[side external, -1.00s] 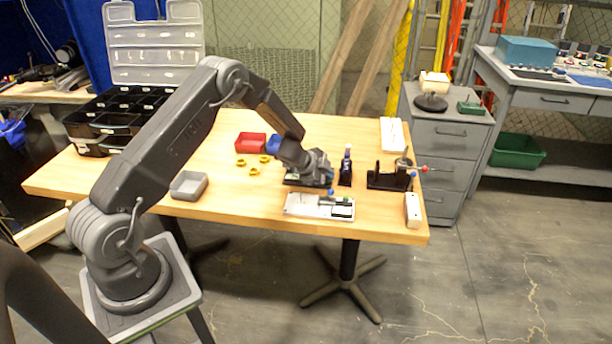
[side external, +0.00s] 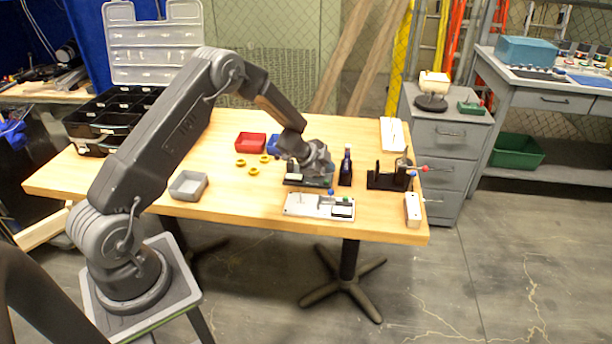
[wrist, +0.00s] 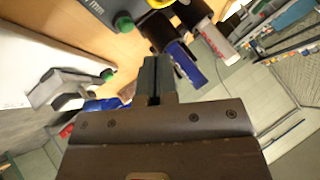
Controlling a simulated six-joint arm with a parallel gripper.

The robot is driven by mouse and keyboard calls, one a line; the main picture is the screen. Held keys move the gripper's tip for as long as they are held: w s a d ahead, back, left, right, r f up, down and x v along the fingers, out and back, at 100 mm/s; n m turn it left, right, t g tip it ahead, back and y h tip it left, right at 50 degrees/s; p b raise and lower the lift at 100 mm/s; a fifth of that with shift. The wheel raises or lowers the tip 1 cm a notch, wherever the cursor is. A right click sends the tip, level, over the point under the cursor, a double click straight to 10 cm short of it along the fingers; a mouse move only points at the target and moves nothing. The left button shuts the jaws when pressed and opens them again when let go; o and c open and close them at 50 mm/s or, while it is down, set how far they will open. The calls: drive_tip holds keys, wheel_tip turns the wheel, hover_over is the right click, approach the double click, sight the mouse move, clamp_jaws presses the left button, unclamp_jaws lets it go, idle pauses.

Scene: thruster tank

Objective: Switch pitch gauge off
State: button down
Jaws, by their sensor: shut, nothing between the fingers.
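A dark grey instrument with white "mm" lettering (wrist: 95,8) and a round green button (wrist: 124,24) shows at the top of the wrist view. It may be the pitch gauge; its display is not readable. In the side view a dark flat device (side external: 294,182) lies on the table, partly hidden by my gripper (side external: 326,181). In the wrist view my gripper (wrist: 155,62) is shut and empty. Its fingertips appear below and right of the green button, apart from it in the picture. Contact with anything cannot be told.
A white panel (side external: 300,207) with a blue-knobbed lever lies in front. A black upright part (side external: 346,168) and a black bracket (side external: 384,181) stand to the right. Red (side external: 250,143) and grey (side external: 188,185) trays and yellow rings lie left. Bare tabletop (side external: 225,203) lies front left.

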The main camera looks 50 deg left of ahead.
drive_tip(key=shift+r, duration=2.25)
drive_tip(key=shift+r, duration=0.1)
wheel_tip(320, 180, up, 12)
drive_tip(key=n+t+y, duration=0.2)
drive_tip(key=n+y, duration=0.1)
hover_over(327, 182)
drive_tip(key=s+d, duration=0.2)
drive_tip(key=s+d+r+n+y, duration=0.3)
drive_tip(key=s+r+n, duration=0.1)
drive_tip(key=s+r, duration=0.4)
drive_tip(key=s+d+r+n+g+h, duration=0.1)
drive_tip(key=s+d, duration=0.3)
drive_tip(key=s, duration=0.4)
drive_tip(key=s+d+r+n+g+h, duration=0.1)
drive_tip(key=s+d+g+h, duration=0.1)
drive_tip(key=s+d, duration=0.3)
drive_tip(key=s+d+r+n+g+h, duration=0.1)
drive_tip(key=s+d, duration=0.4)
drive_tip(key=s, duration=0.8)
drive_tip(key=shift+s+r+n+g+h, duration=0.2)
drive_tip(key=shift+n+g+h, duration=0.15)
drive_tip(key=shift+g, duration=0.35)
